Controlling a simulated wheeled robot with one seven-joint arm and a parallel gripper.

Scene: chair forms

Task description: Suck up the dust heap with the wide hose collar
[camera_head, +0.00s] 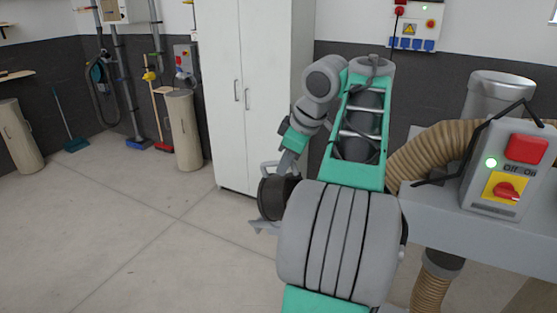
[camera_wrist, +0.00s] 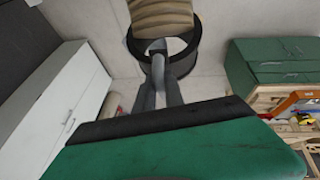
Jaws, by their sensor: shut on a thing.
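The wide hose collar is a black ring (camera_head: 272,199) left of my arm in the head view. It also shows in the wrist view as a black ring (camera_wrist: 189,62) at the end of the tan ribbed hose (camera_wrist: 160,14). My gripper (camera_wrist: 158,72) is shut on the collar's rim, with one finger showing inside the ring. In the head view the gripper (camera_head: 266,196) holds the collar in front of the white cabinet. My arm hides part of the hose (camera_head: 424,150). I do not see the dust heap in either view.
A control box (camera_head: 507,165) with a lit green lamp and red switch stands on a grey machine at right. A white cabinet (camera_head: 262,90) stands behind my arm. Bins (camera_head: 184,130) and brooms line the far left wall. The concrete floor (camera_head: 130,215) at left is clear.

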